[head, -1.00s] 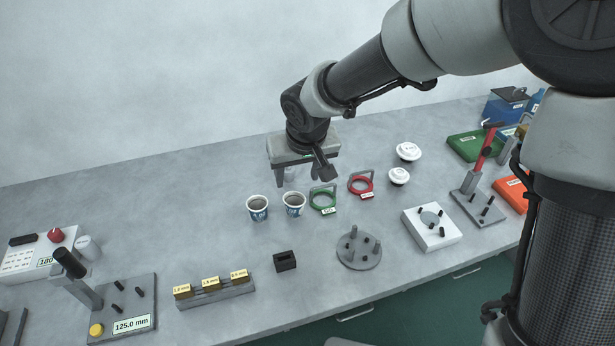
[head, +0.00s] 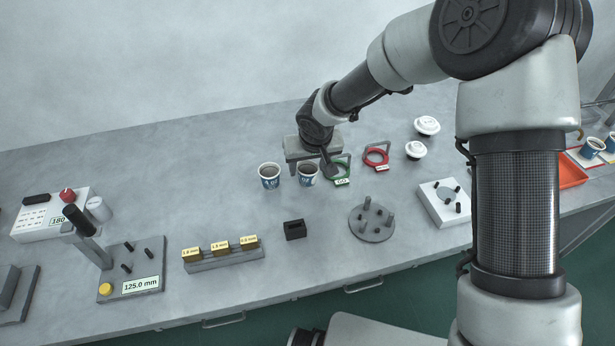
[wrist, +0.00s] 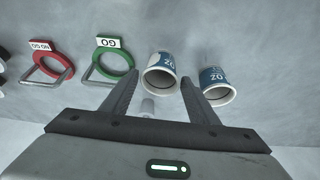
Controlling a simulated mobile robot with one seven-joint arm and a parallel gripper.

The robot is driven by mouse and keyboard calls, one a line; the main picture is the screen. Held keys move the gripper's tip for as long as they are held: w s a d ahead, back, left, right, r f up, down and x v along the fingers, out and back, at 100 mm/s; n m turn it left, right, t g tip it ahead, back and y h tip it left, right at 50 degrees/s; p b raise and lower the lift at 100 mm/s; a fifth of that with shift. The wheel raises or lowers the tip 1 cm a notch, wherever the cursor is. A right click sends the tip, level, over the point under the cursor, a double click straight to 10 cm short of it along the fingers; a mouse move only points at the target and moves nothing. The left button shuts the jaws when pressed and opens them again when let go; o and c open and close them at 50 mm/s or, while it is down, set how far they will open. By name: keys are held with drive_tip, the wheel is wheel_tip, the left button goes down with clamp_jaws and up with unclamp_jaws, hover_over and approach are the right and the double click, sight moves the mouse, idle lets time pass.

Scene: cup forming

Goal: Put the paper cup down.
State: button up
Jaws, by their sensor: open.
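Two blue-and-white paper cups stand upright side by side on the grey bench, a left one (head: 269,176) and a right one (head: 307,174) in the head view. In the wrist view the right cup (wrist: 160,74) shows between and just beyond my fingertips, and the left cup (wrist: 217,86) is outside the right finger. My gripper (wrist: 160,82) is open, low behind the cups; I cannot tell whether a finger touches one. The fingertips are mostly hidden in the head view.
A green GO ring gauge (head: 341,172) and a red ring gauge (head: 376,157) lie right of the cups, with white lids (head: 416,150) beyond. In front are a black block (head: 294,230) and a pegged round stand (head: 372,222).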

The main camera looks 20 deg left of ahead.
drive_tip(key=shift+x, duration=0.8)
drive_tip(key=c, duration=0.9)
drive_tip(key=shift+o, duration=0.2)
drive_tip(key=shift+r, duration=0.15)
